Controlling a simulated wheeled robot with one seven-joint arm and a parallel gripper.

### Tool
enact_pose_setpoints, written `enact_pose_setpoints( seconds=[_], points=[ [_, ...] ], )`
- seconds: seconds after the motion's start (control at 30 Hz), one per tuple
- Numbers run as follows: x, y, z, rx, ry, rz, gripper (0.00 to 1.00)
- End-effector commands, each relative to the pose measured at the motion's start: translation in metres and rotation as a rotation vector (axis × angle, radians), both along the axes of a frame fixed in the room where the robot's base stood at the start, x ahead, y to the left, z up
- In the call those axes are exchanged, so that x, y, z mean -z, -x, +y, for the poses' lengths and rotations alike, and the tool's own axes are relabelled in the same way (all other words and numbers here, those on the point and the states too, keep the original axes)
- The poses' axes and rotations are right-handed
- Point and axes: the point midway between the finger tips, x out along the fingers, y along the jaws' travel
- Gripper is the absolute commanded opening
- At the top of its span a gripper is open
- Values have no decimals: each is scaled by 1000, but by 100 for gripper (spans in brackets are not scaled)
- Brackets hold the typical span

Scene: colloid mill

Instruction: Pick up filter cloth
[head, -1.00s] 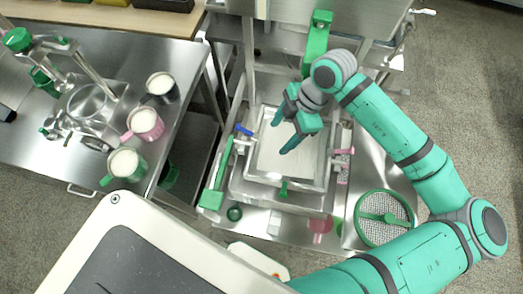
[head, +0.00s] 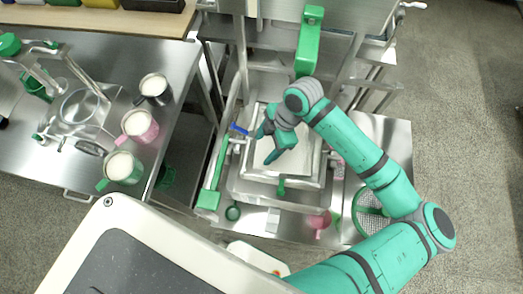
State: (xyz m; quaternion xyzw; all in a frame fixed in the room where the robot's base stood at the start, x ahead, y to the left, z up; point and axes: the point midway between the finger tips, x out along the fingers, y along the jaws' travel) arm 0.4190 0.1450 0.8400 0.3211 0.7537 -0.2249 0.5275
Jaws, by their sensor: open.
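A white sheet, which looks like the filter cloth (head: 297,163), lies flat inside a square metal frame (head: 275,183) in the middle of the head view. My gripper (head: 265,148) is over the left part of the frame, with its two teal fingers spread apart and nothing between them. Its fingers and my wrist hide the upper left of the sheet. I cannot tell the height of the fingertips above the sheet.
A green lever (head: 213,180) and a blue handle (head: 239,129) stand left of the frame. A pink jug (head: 319,222) and a round mesh sieve (head: 368,217) are at the lower right. Several filled mugs (head: 124,167) stand on the left table.

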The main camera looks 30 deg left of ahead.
Motion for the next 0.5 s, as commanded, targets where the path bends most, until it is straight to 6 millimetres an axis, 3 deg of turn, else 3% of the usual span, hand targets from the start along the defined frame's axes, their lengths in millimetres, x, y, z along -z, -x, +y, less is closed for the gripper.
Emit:
enact_pose_setpoints(
  seconds=[0.5],
  points=[
    [4, 1, 1, 0, 0, 0, 62]
  ],
)
